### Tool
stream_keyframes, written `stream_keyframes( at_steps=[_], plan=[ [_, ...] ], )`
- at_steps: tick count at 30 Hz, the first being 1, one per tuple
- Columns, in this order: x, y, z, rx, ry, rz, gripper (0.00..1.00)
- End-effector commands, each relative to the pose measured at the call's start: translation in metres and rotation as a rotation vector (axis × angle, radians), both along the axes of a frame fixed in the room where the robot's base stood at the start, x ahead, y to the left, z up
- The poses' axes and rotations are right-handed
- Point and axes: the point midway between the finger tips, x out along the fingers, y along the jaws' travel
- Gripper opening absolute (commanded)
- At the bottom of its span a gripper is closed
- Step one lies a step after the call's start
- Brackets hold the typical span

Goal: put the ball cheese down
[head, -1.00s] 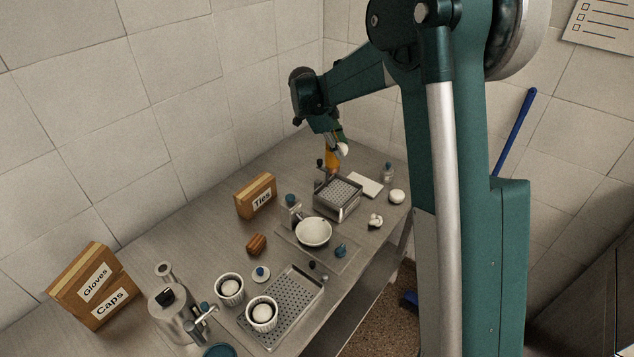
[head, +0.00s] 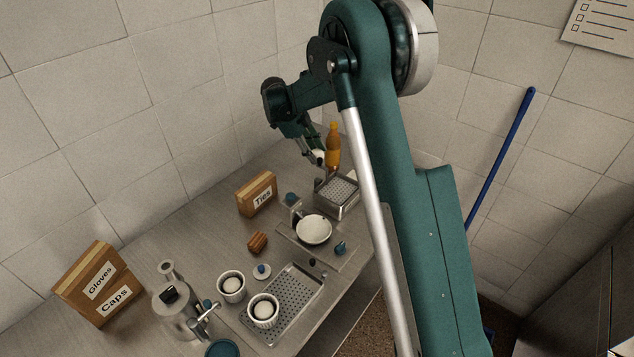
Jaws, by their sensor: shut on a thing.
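My gripper (head: 316,156) is shut on a small white ball cheese (head: 319,157), held in the air above the far end of the steel table. Its fingers partly cover the ball. The held cheese is left of an orange bottle (head: 333,148) and above and behind a perforated steel basket (head: 337,208). Two white cups (head: 229,293) (head: 262,322) at the near end each hold a similar white ball (head: 232,284) (head: 263,309).
A white bowl (head: 313,230) stands mid-table. A perforated tray (head: 300,298) lies nearer. Boxes marked Ties (head: 257,194) and Gloves/Caps (head: 97,285) stand along the wall side. A metal pot (head: 177,315) is at the near left. My arm hides the table's right side.

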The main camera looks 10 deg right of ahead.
Motion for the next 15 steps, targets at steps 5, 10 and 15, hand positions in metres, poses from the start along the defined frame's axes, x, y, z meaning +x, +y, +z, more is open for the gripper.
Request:
stream_keyframes(
  at_steps=[5,10,15],
  plan=[
    [-0.0002,-0.0003,-0.0044,0.0,0.0,0.0,0.19],
    [-0.0002,-0.0003,-0.0042,0.0,0.0,0.0,0.19],
    [-0.0002,-0.0004,-0.0074,0.0,0.0,0.0,0.19]
  ],
)
